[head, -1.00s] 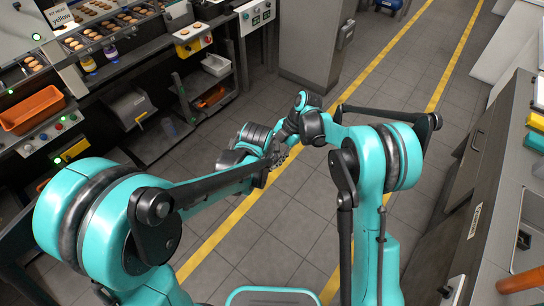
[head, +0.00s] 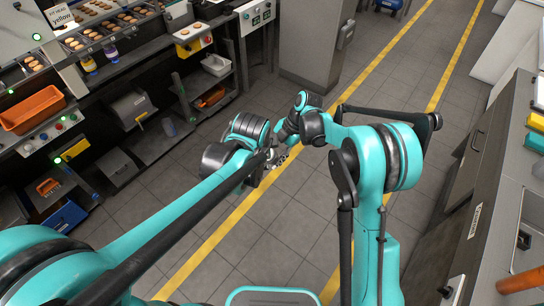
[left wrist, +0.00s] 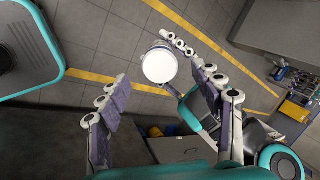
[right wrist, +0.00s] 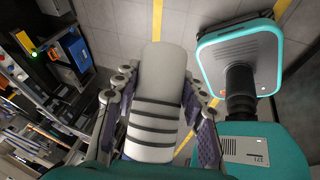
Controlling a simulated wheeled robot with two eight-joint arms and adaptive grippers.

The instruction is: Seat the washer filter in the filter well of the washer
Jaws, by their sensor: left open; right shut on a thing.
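The washer filter (right wrist: 158,75) is a white cylinder with several dark rings near its lower end in the right wrist view. My right gripper (right wrist: 157,88) is shut on it, with fingers on both sides. In the left wrist view the filter shows as a round white end face (left wrist: 159,66). My left gripper (left wrist: 160,78) is open, its two fingers apart, with that end face in the gap between them; I cannot tell whether they touch it. In the head view both hands are close together mid-picture and the filter is mostly hidden. I cannot make out the washer's filter well.
A workbench with an orange bin (head: 33,108) and biscuit trays (head: 97,22) runs along the left. A blue crate (head: 62,216) stands on a low shelf there. A counter with a sink (head: 530,235) is at the right. The tiled floor (head: 270,235) between is clear.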

